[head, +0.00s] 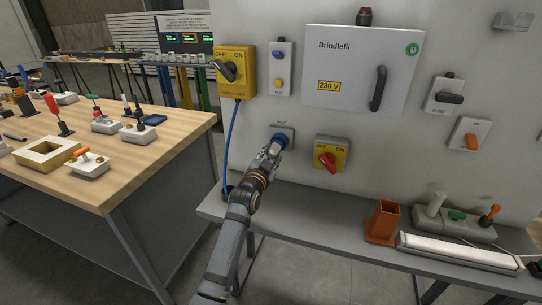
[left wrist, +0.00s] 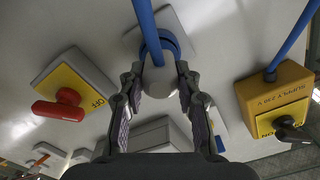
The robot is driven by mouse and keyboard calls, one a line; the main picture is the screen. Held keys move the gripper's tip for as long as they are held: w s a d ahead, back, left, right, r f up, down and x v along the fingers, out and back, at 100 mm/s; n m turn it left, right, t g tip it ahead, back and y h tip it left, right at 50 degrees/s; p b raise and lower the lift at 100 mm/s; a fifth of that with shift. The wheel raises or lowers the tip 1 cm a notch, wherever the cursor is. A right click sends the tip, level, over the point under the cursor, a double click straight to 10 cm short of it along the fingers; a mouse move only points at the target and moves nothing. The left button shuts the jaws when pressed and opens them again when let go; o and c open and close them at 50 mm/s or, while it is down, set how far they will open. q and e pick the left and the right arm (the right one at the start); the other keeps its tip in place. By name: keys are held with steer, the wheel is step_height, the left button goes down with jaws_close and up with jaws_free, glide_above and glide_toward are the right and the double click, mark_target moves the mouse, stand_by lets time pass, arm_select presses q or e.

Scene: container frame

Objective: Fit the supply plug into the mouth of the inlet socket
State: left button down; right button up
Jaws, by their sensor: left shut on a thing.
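My left gripper (head: 271,152) is at the inlet socket (head: 288,130) on the upright panel, its fingers closed on the supply plug. In the left wrist view my left gripper (left wrist: 158,92) has a finger on each side of the plug's pale grey body (left wrist: 160,79). A blue ring shows just behind that body, against the socket's grey plate (left wrist: 194,18). The plug is in line with the socket and at its mouth; how deep it sits is hidden. A blue cable (left wrist: 147,28) runs to the plug. My right gripper is not in view.
The yellow supply switch box (head: 235,72) hangs up left, with its blue cable (head: 230,140) hanging down. A yellow switch with red handle (head: 330,158) is close right of the socket. A grey shelf (head: 340,225) below carries an orange-brown holder (head: 383,222).

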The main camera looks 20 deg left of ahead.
arm_select(q)
steer(key=shift+w+r, duration=0.1)
steer(key=shift+r, duration=0.1)
steer(key=c, duration=1.2)
jaws_free()
steer(key=o, duration=0.3)
steer(key=shift+w+f, duration=0.15)
steer(key=shift+f, duration=0.05)
steer(key=shift+o, duration=0.2)
steer(key=s, duration=1.2)
steer(key=shift+a, duration=0.15)
steer(key=shift+s, duration=0.1)
steer(key=s+p, duration=0.1)
steer(key=s, duration=0.5)
